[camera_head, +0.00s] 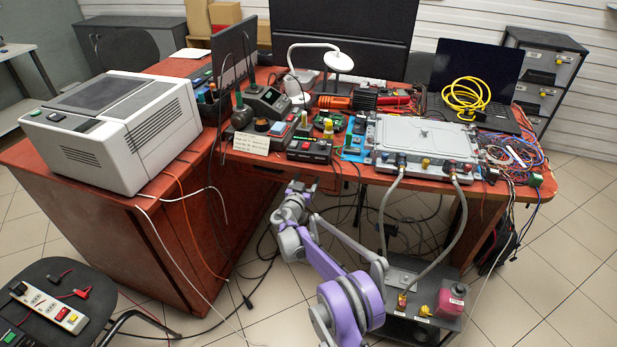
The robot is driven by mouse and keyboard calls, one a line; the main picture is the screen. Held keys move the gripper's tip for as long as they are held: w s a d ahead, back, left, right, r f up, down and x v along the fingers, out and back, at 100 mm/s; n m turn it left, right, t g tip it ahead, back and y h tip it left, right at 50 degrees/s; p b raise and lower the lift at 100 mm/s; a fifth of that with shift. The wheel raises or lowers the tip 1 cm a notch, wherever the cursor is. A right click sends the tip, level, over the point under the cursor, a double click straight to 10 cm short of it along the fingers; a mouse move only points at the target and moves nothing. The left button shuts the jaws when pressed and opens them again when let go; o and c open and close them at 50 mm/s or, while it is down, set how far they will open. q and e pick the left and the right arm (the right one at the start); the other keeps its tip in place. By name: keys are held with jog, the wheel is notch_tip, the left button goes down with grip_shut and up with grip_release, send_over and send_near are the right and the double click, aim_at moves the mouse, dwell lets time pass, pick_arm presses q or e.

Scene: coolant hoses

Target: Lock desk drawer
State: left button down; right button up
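The red-brown desk (180,235) spans the view, with a side part at the left and a long top at the back. My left gripper is not in view.
A white printer-like box (118,128) stands on the left desk part. A grey metal case (427,142) with hoses running down to a low cart (425,285) is at the right. Loose cables hang under the desk. A dark chair (60,300) is at lower left.

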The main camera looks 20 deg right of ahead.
grip_shut()
dwell(0.4)
jog(key=shift+n, duration=0.4)
jog(key=shift+w+a+f+n+b, duration=0.1)
jog(key=shift+n+b, duration=0.65)
jog(key=shift+n, duration=3.5)
jog(key=shift+a+f+n+b, duration=0.1)
jog(key=shift+n+b, duration=0.6)
jog(key=shift+n, duration=3.55)
grip_release()
